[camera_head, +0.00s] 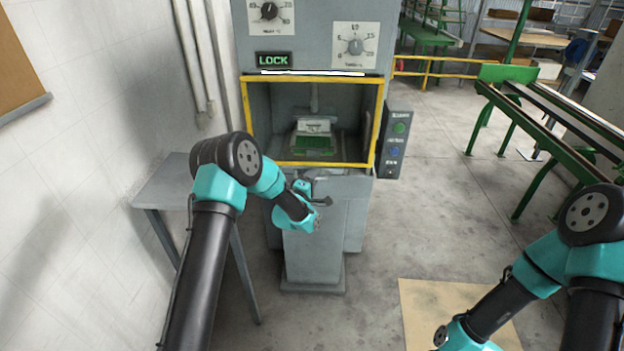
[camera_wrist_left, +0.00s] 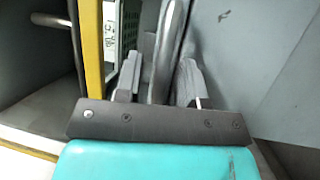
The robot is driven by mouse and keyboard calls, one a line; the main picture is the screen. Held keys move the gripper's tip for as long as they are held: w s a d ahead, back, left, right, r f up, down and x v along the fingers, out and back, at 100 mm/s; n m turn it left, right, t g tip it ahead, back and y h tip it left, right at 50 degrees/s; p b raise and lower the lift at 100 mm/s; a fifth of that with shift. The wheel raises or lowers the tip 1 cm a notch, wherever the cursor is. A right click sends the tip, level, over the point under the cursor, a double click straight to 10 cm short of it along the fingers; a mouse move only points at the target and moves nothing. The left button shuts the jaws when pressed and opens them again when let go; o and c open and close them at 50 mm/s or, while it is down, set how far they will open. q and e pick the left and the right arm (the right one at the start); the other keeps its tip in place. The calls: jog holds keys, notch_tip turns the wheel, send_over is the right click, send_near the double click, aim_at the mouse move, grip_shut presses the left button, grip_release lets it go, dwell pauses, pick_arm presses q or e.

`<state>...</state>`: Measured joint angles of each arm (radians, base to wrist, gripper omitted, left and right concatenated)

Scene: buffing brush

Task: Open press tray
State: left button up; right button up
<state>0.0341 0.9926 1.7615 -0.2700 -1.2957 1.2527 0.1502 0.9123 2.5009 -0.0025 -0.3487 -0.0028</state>
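The grey press (camera_head: 314,120) stands ahead with a yellow-framed opening (camera_head: 246,118). Inside the opening is a press tray area with a green piece (camera_head: 314,145) and a light block above it. My left gripper (camera_head: 306,188) is at the front of the press, just below the yellow frame. In the left wrist view my left gripper's fingers (camera_wrist_left: 160,85) stand apart, with a grey bar (camera_wrist_left: 168,40) between them. The bar looks like a handle; firm contact cannot be made out. My right arm is at the lower right; its fingers are not visible.
A lit LOCK sign (camera_head: 273,59) and dials are above the opening. A button box (camera_head: 393,140) hangs on the press's right side. A grey side table (camera_head: 165,182) stands at left against the wall. A tan floor mat (camera_head: 440,300) and open floor lie at right.

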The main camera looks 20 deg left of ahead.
pick_arm(q)
jog(key=shift+c, duration=0.4)
grip_shut()
